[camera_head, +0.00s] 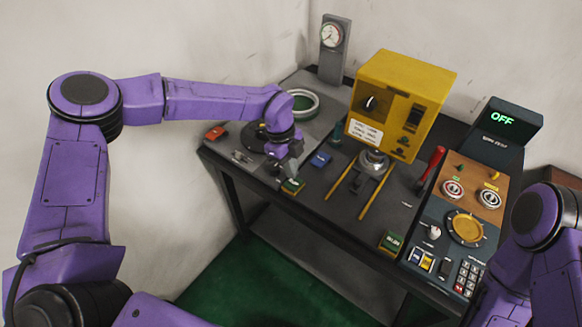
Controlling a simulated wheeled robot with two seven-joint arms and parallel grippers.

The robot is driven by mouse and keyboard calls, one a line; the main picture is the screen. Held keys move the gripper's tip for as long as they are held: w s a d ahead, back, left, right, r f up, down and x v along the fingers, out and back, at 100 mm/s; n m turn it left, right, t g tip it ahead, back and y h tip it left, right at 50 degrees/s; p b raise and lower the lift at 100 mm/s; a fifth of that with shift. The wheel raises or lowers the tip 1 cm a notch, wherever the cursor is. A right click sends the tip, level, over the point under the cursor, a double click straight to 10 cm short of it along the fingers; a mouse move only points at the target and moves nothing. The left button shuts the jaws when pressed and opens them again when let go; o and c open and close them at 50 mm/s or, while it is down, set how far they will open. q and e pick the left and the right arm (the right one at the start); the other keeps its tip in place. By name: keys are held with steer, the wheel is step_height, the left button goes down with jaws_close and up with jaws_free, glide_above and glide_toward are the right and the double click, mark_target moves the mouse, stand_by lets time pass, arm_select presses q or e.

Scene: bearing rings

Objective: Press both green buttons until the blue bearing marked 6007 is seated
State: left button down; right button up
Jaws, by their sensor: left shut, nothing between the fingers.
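My left gripper (289,173) is shut and empty, pointing down just above or at the left green button (292,187) near the table's front edge; I cannot tell whether it touches. The other green button (391,241) sits on a box near the front edge, further right, with nothing over it. The yellow press (408,85) stands at the back, with a round metal seat (373,161) under its head. I cannot make out a blue bearing or the mark 6007. My right arm shows at the lower right; its gripper is out of view.
The dark table (320,205) carries two yellow rails (378,193), a small blue block (320,160), a red block (216,133) and a green-centred ring (301,104). A gauge (331,37) stands behind.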

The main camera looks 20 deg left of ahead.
arm_select(q)
steer(key=shift+a+b+x, duration=0.25)
steer(key=shift+b+x, duration=0.55)
steer(key=shift+x, duration=0.4)
steer(key=shift+w+f, duration=0.1)
steer(key=shift+w, duration=0.05)
steer(key=shift+r, duration=0.2)
